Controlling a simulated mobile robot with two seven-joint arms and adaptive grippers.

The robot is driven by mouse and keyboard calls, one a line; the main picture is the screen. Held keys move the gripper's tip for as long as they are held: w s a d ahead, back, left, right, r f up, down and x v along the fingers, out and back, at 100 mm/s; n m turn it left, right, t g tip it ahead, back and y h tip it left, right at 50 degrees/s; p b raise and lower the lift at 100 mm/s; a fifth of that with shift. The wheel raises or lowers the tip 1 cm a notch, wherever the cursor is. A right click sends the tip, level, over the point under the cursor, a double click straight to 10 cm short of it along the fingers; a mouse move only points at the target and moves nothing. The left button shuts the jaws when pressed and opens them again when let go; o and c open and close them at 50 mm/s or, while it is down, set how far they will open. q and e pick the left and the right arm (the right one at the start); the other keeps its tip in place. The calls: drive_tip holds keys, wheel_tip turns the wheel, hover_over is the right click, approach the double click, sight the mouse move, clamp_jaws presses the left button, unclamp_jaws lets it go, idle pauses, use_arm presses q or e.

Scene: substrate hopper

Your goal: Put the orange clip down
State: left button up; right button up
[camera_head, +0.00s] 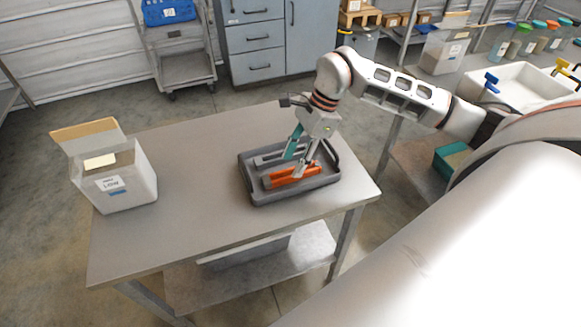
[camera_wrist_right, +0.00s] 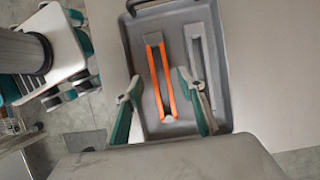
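The orange clip (camera_head: 287,178) lies in a dark grey tray (camera_head: 262,201) on the table. In the right wrist view the orange clip (camera_wrist_right: 154,78) shows as two long orange strips joined by grey ends, lying flat on the tray floor. My right gripper (camera_head: 295,165) is over the tray, pointing down. Its fingers (camera_wrist_right: 160,80) are spread apart, one on each side of the orange clip, with visible gaps, so it looks open and empty. How high the fingertips are above the tray floor is hard to tell.
A grey clip (camera_wrist_right: 198,60) lies beside the orange one in the tray. An open white bin (camera_head: 128,188) labelled LOW stands at the table's left end. The bare tabletop (camera_head: 195,200) between bin and tray is clear. A sink (camera_head: 515,88) is at the right back.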

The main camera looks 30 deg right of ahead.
drive_tip(key=v, duration=0.8)
drive_tip(key=shift+r, duration=0.2)
